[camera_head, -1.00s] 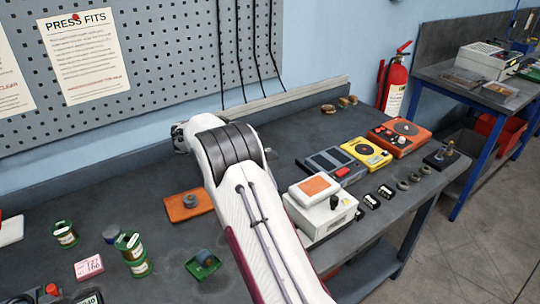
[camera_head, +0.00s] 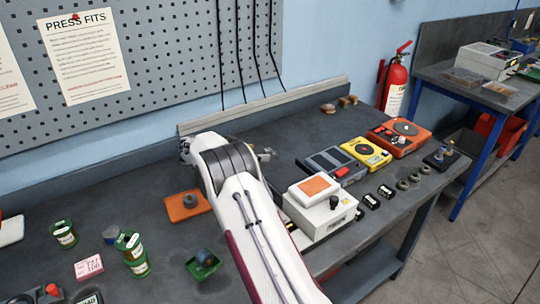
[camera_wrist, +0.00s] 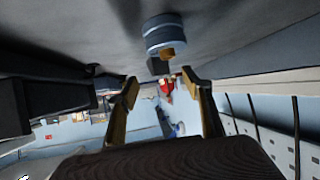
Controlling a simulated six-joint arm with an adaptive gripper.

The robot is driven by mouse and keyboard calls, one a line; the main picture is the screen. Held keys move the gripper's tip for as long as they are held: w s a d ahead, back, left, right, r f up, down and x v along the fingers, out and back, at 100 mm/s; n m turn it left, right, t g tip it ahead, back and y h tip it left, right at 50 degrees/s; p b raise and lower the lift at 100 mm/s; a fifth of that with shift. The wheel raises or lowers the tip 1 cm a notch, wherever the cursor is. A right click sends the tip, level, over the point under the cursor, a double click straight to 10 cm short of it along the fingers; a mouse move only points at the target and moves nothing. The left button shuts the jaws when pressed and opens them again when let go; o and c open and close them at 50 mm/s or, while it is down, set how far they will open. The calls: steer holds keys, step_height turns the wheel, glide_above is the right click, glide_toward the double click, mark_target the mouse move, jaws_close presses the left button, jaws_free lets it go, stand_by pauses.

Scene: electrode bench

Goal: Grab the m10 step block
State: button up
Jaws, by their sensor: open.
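I cannot tell for sure which piece is the m10 step block. In the wrist view a short round grey-blue piece (camera_wrist: 164,35) with a banded side shows at the top, past my fingertips. A small brass-coloured piece (camera_wrist: 167,54) shows just by it. My gripper (camera_wrist: 160,78) is open, with its two fingers apart and nothing held between them. In the head view my gripper (camera_head: 266,155) shows only in part, beyond my arm over the back of the bench. Several small brownish pieces (camera_head: 328,108) stand at the back right of the bench, to the right of my gripper.
An orange plate (camera_head: 186,207) and a green tray (camera_head: 203,265) each bear a grey round part. Green tins (camera_head: 131,243) stand at left. A white box device (camera_head: 320,214), a yellow unit (camera_head: 367,153) and an orange unit (camera_head: 400,138) fill the right. The back strip looks clear.

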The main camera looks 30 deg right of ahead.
mark_target(266, 152)
steer(key=shift+w+d+f, duration=0.1)
steer(key=shift+d+f, duration=0.25)
steer(key=shift+d, duration=0.25)
steer(key=shift+d, duration=0.1)
steer(key=shift+x, duration=2.55)
steer(key=shift+r, duration=0.2)
steer(key=shift+d, duration=0.1)
jaws_close()
